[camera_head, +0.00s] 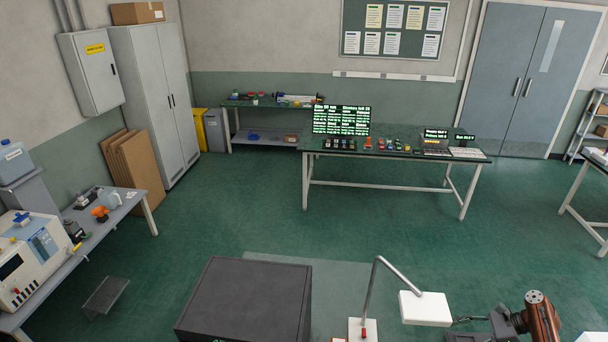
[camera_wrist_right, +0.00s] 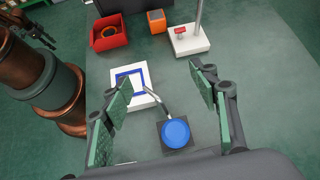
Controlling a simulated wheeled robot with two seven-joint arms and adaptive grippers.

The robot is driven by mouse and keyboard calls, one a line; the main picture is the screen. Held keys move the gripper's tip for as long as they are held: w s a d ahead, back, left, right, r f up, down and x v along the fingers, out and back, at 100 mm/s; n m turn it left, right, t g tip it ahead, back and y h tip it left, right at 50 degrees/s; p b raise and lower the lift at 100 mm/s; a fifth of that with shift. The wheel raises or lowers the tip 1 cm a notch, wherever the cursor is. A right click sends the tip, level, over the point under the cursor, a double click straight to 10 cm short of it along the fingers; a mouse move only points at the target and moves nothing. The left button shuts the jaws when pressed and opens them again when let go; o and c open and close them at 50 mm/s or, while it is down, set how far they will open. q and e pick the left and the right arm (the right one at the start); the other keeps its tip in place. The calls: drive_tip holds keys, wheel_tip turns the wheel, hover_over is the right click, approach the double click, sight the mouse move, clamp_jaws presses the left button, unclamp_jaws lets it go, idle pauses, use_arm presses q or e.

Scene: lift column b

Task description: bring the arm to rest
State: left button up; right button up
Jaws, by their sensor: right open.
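My right gripper (camera_wrist_right: 160,85) is open in the right wrist view, its two green-padded fingers spread wide with nothing held between them. Below and between the fingers is a blue disc (camera_wrist_right: 175,132) on a dark square base. A thin grey rod (camera_wrist_right: 152,103) runs between it and a white block with a blue square outline (camera_wrist_right: 131,82). In the head view my right arm (camera_head: 541,318) shows at the bottom right corner, with its gripper (camera_head: 468,322) partly cut off. My left gripper is not seen in either view.
In the head view a white plate (camera_head: 425,309) hangs from a bent post. A large dark box (camera_head: 245,303) stands left of it.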

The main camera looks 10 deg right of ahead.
drive_tip(key=d+r, duration=0.3)
drive_tip(key=d, duration=0.1)
drive_tip(key=s+d+f+n+g+h, duration=0.25)
drive_tip(key=s+d+f+h, duration=0.75)
drive_tip(key=s+d+f, duration=0.95)
drive_tip(key=s+d+n+h, duration=0.9)
drive_tip(key=s+d+n, duration=1.1)
drive_tip(key=s+n, duration=0.3)
drive_tip(key=s+a+f+m+y, duration=0.1)
drive_tip(key=s+a+f+y, duration=0.1)
drive_tip(key=a+f, duration=1.2)
drive_tip(key=s+a+f+m+y, duration=0.1)
drive_tip(key=a+f+y, duration=0.2)
drive_tip(key=a+f, duration=1.2)
drive_tip(key=a+f+m+y, duration=0.15)
drive_tip(key=a+f, duration=0.25)
drive_tip(key=a, duration=1.5)
drive_tip(key=a+f+y, duration=0.3)
drive_tip(key=a+f, duration=0.1)
drive_tip(key=a, duration=1.5)
use_arm(q)
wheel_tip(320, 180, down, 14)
drive_tip(key=b, duration=1.4)
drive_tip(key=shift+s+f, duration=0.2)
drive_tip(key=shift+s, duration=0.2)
use_arm(e)
wheel_tip(320, 180, down, 15)
drive_tip(key=s, duration=0.1)
drive_tip(key=shift+d+r, duration=0.2)
